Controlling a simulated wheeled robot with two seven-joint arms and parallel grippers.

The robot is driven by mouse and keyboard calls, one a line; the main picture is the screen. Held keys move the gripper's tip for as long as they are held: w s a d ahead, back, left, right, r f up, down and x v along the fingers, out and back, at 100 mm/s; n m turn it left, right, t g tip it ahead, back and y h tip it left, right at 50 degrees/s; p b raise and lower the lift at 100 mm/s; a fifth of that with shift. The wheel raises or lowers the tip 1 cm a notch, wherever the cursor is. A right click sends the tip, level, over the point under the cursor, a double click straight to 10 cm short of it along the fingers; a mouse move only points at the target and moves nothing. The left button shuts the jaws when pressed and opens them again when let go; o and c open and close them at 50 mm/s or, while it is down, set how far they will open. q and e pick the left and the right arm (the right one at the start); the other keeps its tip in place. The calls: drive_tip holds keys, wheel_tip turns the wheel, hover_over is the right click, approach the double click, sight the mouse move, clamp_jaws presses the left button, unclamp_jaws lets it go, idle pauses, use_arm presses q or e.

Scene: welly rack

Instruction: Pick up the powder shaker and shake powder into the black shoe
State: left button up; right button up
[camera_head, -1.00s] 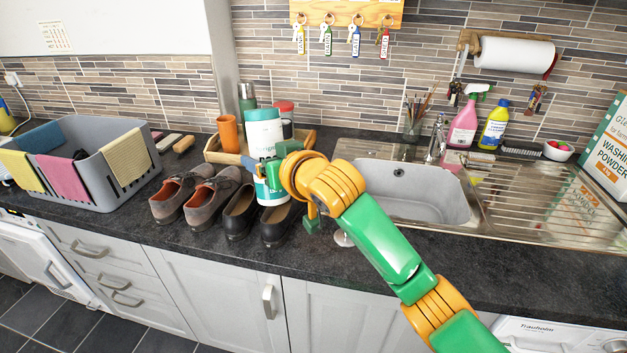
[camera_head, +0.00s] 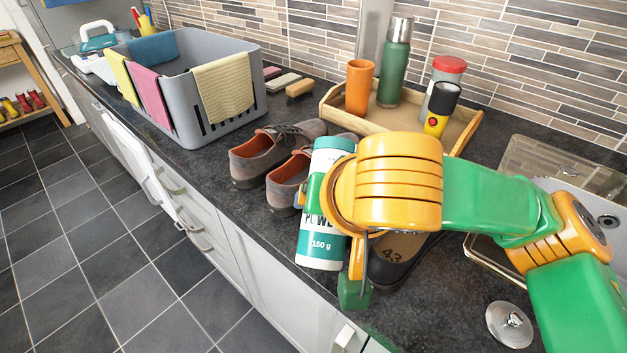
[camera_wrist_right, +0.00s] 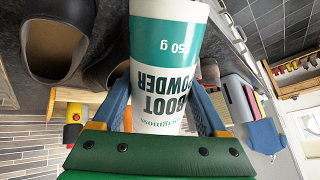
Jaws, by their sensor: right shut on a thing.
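The powder shaker (camera_head: 320,245) is a white and teal bottle marked boot powder. My right gripper (camera_wrist_right: 160,108) is shut around it, with the blue-grey fingers on both sides in the right wrist view. The shaker looks close to upright, near the counter's front edge in the head view. The other black shoe is hidden in the head view. A dark shoe (camera_wrist_right: 55,45) shows in the right wrist view, left of the shaker. My left gripper is out of view.
A pair of brown-grey shoes (camera_head: 265,162) stands left of the shaker. A grey basket with cloths (camera_head: 175,115) is farther left. A wooden tray (camera_head: 336,108) with a cup, a flask and containers is behind. The sink (camera_head: 485,250) is at the right.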

sight(323, 219)
drive_tip(key=s+g+p, duration=0.1)
drive_tip(key=g+p, duration=0.1)
drive_tip(key=s+g+p, duration=0.1)
drive_tip(key=g, duration=0.1)
drive_tip(key=s+r+m+g+p, duration=0.1)
drive_tip(key=g+p, duration=0.1)
drive_tip(key=g, duration=0.1)
drive_tip(key=shift+a+y+p, duration=0.2)
drive_tip(key=shift+y+p, duration=0.1)
drive_tip(key=shift+s+g+p, duration=0.1)
drive_tip(key=shift+g+p, duration=0.25)
drive_tip(key=shift+g, duration=0.45)
drive_tip(key=r+g+p, duration=0.1)
drive_tip(key=p, duration=0.6)
drive_tip(key=shift+m+g, duration=0.3)
drive_tip(key=shift+g, duration=0.1)
drive_tip(key=shift+g+p, duration=0.4)
drive_tip(key=shift+p, duration=0.25)
drive_tip(key=shift+w+f, duration=0.2)
drive_tip(key=shift+r+p, duration=0.6)
drive_tip(key=shift+p, duration=0.6)
drive_tip(key=shift+f, duration=0.2)
